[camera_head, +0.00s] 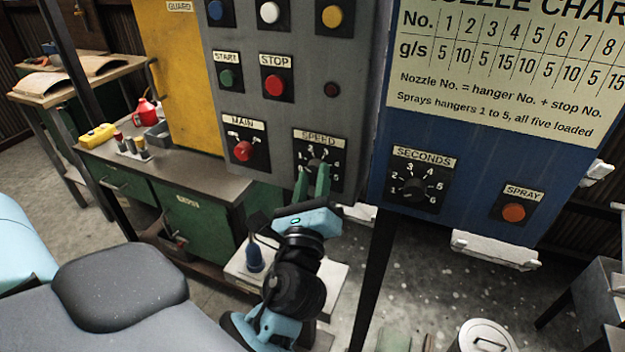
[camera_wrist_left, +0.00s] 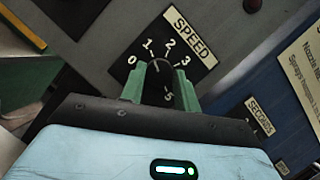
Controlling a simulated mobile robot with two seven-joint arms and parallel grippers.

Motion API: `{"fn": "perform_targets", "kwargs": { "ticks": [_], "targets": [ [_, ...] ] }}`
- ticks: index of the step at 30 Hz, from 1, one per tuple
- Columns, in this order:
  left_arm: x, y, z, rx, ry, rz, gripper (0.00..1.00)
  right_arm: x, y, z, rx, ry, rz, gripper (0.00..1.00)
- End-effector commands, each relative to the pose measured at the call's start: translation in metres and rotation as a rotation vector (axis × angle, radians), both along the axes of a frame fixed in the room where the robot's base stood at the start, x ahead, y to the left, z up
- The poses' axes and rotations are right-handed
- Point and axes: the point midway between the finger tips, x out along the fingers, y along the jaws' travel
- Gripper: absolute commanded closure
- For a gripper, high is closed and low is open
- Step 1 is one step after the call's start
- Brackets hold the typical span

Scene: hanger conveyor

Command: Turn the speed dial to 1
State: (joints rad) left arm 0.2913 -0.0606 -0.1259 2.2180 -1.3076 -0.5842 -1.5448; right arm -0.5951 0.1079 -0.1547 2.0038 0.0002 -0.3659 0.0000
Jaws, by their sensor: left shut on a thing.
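The speed dial (camera_head: 316,166) is a dark knob on a black plate labelled SPEED, low on the grey control panel. My left gripper (camera_head: 313,182) reaches up to it, with its green fingers shut on the knob from either side. In the left wrist view the speed dial (camera_wrist_left: 160,72) sits between the two fingers of my left gripper (camera_wrist_left: 160,84). The numbers 0, 1, 2, 3 and 5 show around it there; 4 is hidden by a finger. I cannot make out clearly which number the dial points to. My right gripper is not in view.
A red MAIN knob (camera_head: 243,151) is left of the dial, with a green START button (camera_head: 226,77) and red STOP button (camera_head: 274,85) above. The blue panel at right has a SECONDS dial (camera_head: 413,189) and orange SPRAY button (camera_head: 513,212). A green workbench (camera_head: 130,189) stands left.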

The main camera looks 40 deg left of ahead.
Motion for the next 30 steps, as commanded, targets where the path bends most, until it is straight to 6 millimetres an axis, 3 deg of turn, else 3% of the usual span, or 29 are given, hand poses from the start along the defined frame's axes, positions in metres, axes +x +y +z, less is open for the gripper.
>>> {"fn": "perform_targets", "kwargs": {
  "ticks": [8, 9, 13, 30],
  "targets": [
    [-0.0001, 0.0005, 0.0006, 0.0, -0.001, 0.002, 0.91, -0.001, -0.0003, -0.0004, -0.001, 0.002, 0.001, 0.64],
    [-0.0001, 0.0005, 0.0006, 0.0, -0.001, 0.002, 0.63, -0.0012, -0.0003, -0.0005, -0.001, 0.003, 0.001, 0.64],
    [-0.0001, 0.0003, 0.0005, 0.0, -0.001, 0.001, 0.47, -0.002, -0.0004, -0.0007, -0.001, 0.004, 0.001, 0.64],
    [0.0015, 0.0023, -0.0018, 0.0, 0.0, -0.001, 0.47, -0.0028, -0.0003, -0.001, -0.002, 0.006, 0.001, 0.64]
  ]
}}
